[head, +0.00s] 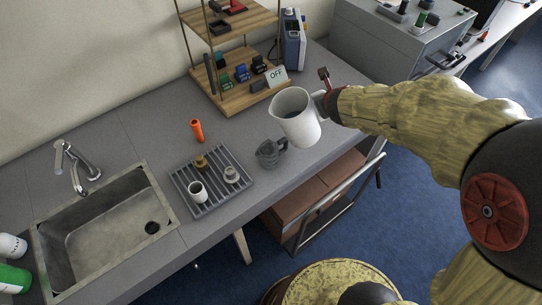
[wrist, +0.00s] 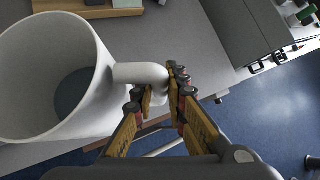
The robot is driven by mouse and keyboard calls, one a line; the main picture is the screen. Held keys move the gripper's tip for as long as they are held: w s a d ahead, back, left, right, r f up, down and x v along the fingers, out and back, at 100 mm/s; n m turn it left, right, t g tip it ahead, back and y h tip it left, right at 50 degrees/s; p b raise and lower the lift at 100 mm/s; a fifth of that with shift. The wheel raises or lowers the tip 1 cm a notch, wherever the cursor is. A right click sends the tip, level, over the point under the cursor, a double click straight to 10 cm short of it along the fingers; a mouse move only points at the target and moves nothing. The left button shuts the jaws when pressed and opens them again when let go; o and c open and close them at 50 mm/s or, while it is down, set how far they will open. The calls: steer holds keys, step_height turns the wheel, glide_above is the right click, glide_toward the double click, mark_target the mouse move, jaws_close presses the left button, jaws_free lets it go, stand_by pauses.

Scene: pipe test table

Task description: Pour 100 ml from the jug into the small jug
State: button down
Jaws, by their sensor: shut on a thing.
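A large white jug (head: 299,122) is held by its handle in my gripper (head: 328,95), above the counter near its front edge. In the wrist view the jug (wrist: 88,60) shows its open mouth, with grey at the bottom that may be liquid. There my gripper (wrist: 161,95) is shut on the jug's handle. The jug looks slightly tilted in the head view. A small grey jug (head: 268,153) stands on the counter, just left of and below the held jug, apart from it. Its contents cannot be made out.
A ribbed drying tray (head: 213,208) holds a white cup (head: 197,191) and small fittings. An orange object (head: 197,130) stands behind it. A sink (head: 105,230) lies left. A wooden shelf (head: 237,92) with an OFF sign (head: 277,76) stands behind the jug.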

mark_target(323, 94)
steer(key=shift+r, duration=0.25)
steer(key=shift+a+r+n+h, duration=0.1)
steer(key=shift+r+n+h, duration=0.2)
steer(key=shift+r+h, duration=0.2)
stand_by(0.5)
steer(key=shift+a+r+n+t+h+p, duration=0.15)
steer(key=shift+r+n+t+h+p, duration=0.15)
steer(key=shift+r+h+p, duration=0.1)
stand_by(0.5)
steer(key=shift+a+r+h, duration=0.25)
steer(key=shift+a+h, duration=0.05)
steer(key=shift+h, duration=0.1)
steer(key=shift+s+n, duration=0.1)
steer(key=shift+n, duration=0.2)
